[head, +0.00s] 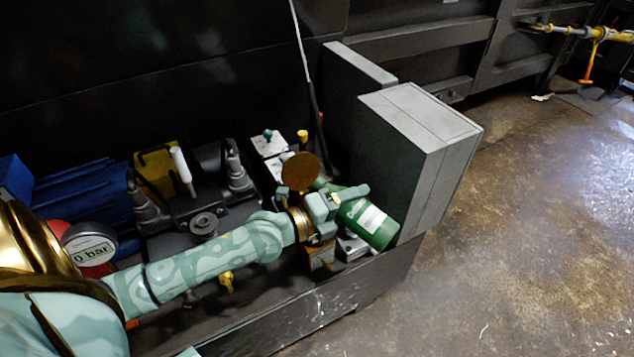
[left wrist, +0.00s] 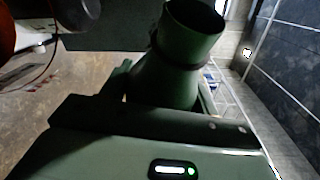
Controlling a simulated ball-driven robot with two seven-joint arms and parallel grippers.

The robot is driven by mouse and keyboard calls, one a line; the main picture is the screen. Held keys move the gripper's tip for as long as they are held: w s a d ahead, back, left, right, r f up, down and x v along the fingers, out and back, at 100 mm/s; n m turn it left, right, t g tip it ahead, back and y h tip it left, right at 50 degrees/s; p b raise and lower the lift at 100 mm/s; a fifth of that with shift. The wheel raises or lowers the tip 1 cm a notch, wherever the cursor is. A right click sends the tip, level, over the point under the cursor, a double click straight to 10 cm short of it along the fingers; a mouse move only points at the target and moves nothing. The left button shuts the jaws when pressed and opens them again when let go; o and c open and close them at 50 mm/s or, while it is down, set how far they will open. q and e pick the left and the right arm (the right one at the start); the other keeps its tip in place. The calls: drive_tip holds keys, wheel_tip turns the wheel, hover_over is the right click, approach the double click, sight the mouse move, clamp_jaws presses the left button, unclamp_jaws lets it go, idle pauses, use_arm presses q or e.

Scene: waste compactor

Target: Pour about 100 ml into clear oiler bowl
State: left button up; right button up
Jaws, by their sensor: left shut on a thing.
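A green bottle (head: 372,222) with a white label is tilted in the head view, in front of the grey cabinet. My left gripper (head: 338,203) is shut on the bottle. In the left wrist view, the green neck and dark round mouth of the bottle (left wrist: 182,62) rise beyond the gripper body. I cannot make out a clear oiler bowl; the arm, gripper and bottle cover part of the fittings below. No liquid stream is visible. My right gripper is not in view.
A tall grey cabinet (head: 425,150) stands close to the right of the bottle. Machine parts, a blue motor (head: 85,195) and a gauge reading 0 bar (head: 90,250) fill the dark tray. Open floor (head: 520,220) lies right.

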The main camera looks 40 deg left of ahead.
use_arm(q)
drive_tip(key=shift+n, duration=0.3)
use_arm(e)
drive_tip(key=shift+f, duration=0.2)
use_arm(q)
drive_tip(key=shift+r, duration=0.2)
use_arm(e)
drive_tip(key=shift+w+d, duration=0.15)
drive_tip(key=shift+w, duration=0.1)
use_arm(q)
drive_tip(key=shift+n, duration=0.3)
drive_tip(key=shift+r+n+t, duration=0.3)
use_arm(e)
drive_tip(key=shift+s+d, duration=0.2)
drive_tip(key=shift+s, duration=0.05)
use_arm(q)
drive_tip(key=shift+r, duration=0.15)
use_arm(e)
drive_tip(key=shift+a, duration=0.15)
